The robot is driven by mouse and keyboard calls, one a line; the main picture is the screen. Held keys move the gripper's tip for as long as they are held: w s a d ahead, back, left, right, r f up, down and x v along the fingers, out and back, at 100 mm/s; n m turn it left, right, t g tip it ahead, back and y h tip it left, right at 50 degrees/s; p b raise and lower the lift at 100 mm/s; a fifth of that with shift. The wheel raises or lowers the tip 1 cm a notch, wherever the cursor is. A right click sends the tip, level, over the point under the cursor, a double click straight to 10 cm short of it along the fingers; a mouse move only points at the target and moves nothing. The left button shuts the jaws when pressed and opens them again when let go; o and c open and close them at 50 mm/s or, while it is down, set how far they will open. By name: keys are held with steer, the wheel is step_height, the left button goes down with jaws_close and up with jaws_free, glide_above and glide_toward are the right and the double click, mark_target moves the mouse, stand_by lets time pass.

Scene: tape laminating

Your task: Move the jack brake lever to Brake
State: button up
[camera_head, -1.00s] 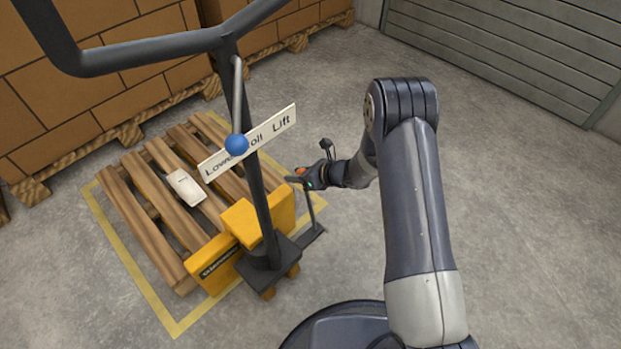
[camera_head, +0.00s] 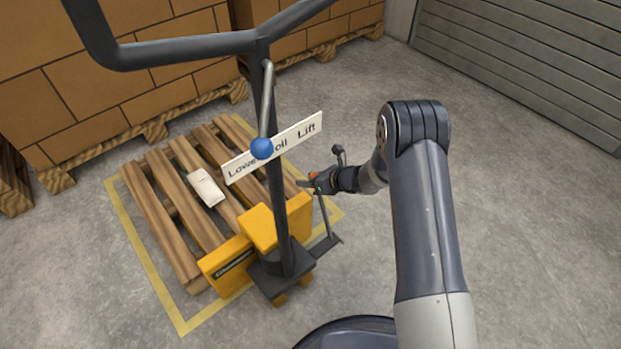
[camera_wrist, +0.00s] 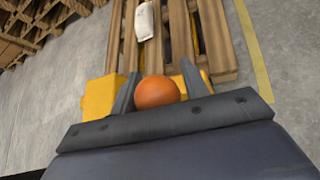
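The jack brake lever (camera_head: 324,214) is a thin grey rod rising beside the right of the yellow pallet jack (camera_head: 231,263). Its orange ball knob (camera_head: 313,176) is at my gripper (camera_head: 317,184). In the wrist view the orange knob (camera_wrist: 157,92) sits between the two dark fingers of my gripper (camera_wrist: 159,80), which appear to touch it on both sides. No brake marking is readable.
A wooden pallet (camera_head: 160,210) with a small whitish packet (camera_head: 206,187) lies inside a yellow floor outline (camera_head: 145,262). Stacked brown boxes (camera_head: 100,80) stand behind. The jack's dark handle (camera_head: 185,49) crosses the upper left. Grey floor (camera_head: 530,210) is clear on the right.

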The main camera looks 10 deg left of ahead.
steer(key=shift+o, duration=1.3)
steer(key=shift+r, duration=0.1)
steer(key=shift+r, duration=0.1)
steer(key=p+v, duration=0.2)
steer(key=v, duration=0.8)
steer(key=shift+d, duration=0.35)
steer(key=shift+s, duration=0.15)
steer(key=b+x, duration=0.2)
steer(key=x, duration=0.9)
steer(key=shift+r, duration=0.1)
steer(key=shift+s+d+r, duration=0.25)
steer(key=shift+d+r, duration=0.05)
steer(key=shift+d, duration=0.1)
